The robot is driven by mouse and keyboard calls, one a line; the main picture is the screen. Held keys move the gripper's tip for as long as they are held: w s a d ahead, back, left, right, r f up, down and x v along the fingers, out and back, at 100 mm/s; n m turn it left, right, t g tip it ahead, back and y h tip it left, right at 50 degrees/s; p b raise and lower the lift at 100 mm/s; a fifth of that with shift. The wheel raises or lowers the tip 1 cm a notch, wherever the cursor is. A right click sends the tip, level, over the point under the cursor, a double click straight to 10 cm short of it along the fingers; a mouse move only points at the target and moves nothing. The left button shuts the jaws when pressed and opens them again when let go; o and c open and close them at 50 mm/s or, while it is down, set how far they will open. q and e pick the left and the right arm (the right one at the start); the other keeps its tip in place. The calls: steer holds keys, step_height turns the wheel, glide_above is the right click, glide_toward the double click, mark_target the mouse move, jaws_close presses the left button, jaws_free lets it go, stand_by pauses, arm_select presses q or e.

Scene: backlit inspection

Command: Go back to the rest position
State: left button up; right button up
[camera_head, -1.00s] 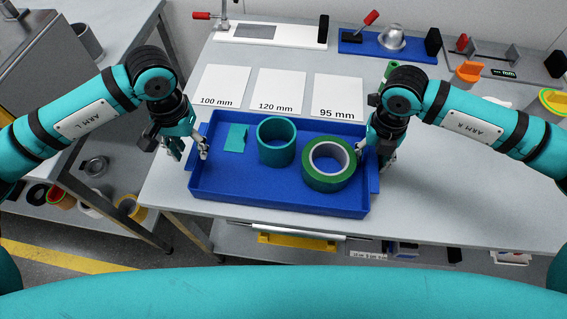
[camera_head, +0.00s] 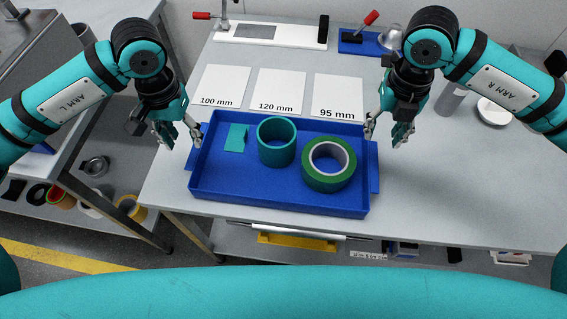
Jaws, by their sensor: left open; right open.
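My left gripper (camera_head: 177,136) is open and empty, just beyond the left end of the blue tray (camera_head: 280,205). My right gripper (camera_head: 386,134) is open and empty above the table near the tray's right end. The tray stands on the grey table and holds a teal ring (camera_head: 277,142), a green tape roll (camera_head: 329,165) with a white core, and a small flat teal piece (camera_head: 236,138). Neither gripper appears to hold the tray.
White cards marked 100 mm (camera_head: 220,86), 120 mm (camera_head: 278,90) and 95 mm (camera_head: 338,96) lie behind the tray. Fixtures with red-handled clamps (camera_head: 368,20) stand at the back. A lower shelf at left holds several rolls.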

steer(key=shift+r, duration=0.9)
